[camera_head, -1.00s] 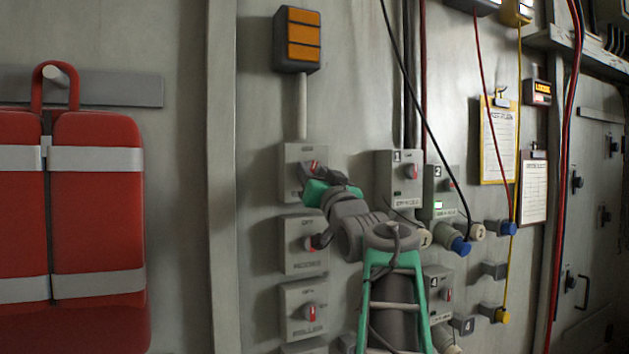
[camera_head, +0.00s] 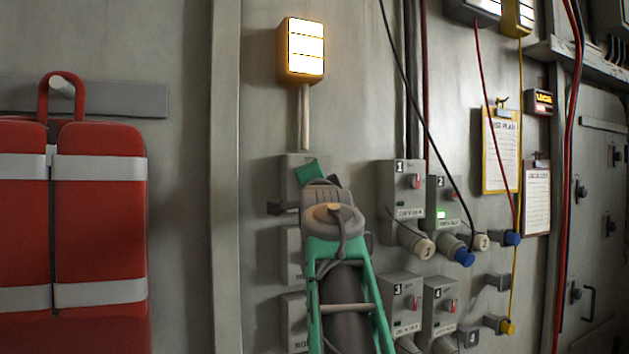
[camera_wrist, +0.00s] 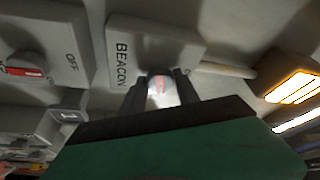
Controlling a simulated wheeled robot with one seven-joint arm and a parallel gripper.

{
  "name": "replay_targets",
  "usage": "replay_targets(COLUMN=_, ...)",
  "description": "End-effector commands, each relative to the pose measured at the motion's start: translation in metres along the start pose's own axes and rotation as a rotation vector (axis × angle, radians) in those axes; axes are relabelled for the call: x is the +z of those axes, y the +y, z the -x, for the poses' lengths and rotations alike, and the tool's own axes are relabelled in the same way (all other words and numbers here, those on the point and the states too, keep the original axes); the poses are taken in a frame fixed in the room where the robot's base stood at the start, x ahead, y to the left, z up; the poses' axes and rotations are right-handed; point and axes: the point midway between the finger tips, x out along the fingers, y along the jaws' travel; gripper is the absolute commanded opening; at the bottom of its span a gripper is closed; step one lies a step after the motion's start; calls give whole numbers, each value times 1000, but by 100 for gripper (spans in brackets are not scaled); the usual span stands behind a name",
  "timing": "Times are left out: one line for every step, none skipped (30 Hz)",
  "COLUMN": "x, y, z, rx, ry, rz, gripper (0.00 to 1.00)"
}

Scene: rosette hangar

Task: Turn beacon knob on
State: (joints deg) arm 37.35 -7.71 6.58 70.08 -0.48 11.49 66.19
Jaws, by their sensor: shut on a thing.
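The beacon switch box (camera_head: 292,163) is a grey box on the wall, mostly hidden behind my arm in the head view. In the wrist view the box (camera_wrist: 140,40) shows the label "BEACON". Its knob (camera_wrist: 160,88), pale with a red mark, sits between the two dark fingers of my gripper (camera_wrist: 160,92). My gripper is shut on the knob. The beacon lamp (camera_head: 302,50) above the box glows bright yellow-white; its lit panels also show in the wrist view (camera_wrist: 295,88).
Another switch box (camera_wrist: 45,45) with a red-marked knob and "OFF" label is beside the beacon box. Numbered boxes (camera_head: 402,188) with plugs and cables are to the right. A red bag (camera_head: 98,220) hangs at the left. Clipboards (camera_head: 537,198) hang farther right.

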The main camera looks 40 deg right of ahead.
Motion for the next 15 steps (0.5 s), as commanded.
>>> replay_targets(x=0, y=-3, z=0, rx=12, ry=-1, rz=-32, gripper=0)
replay_targets(x=0, y=-3, z=0, rx=21, ry=-1, rz=-53, gripper=0)
replay_targets(x=-1, y=-3, z=0, rx=32, ry=0, rz=-78, gripper=0)
replay_targets(x=-1, y=-3, z=0, rx=39, ry=0, rz=-97, gripper=0)
replay_targets(x=-1, y=-3, z=0, rx=46, ry=0, rz=-113, gripper=0)
replay_targets(x=-1, y=-4, z=0, rx=54, ry=0, rz=-134, gripper=0)
replay_targets(x=-1, y=-4, z=0, rx=60, ry=0, rz=-148, gripper=0)
replay_targets(x=-1, y=-3, z=0, rx=66, ry=0, rz=-162, gripper=0)
replay_targets(x=-1, y=-3, z=0, rx=73, ry=0, rz=-178, gripper=0)
replay_targets(x=-1, y=-3, z=0, rx=77, ry=0, rz=-189, gripper=0)
replay_targets(x=-1, y=-4, z=0, rx=81, ry=0, rz=-199, gripper=0)
replay_targets(x=0, y=-3, z=0, rx=86, ry=0, rz=-210, gripper=0)
replay_targets(x=0, y=-3, z=0, rx=89, ry=-1, rz=-218, gripper=0)
replay_targets(x=0, y=-3, z=0, rx=92, ry=-1, rz=-225, gripper=0)
replay_targets(x=0, y=-4, z=0, rx=94, ry=-1, rz=-232, gripper=0)
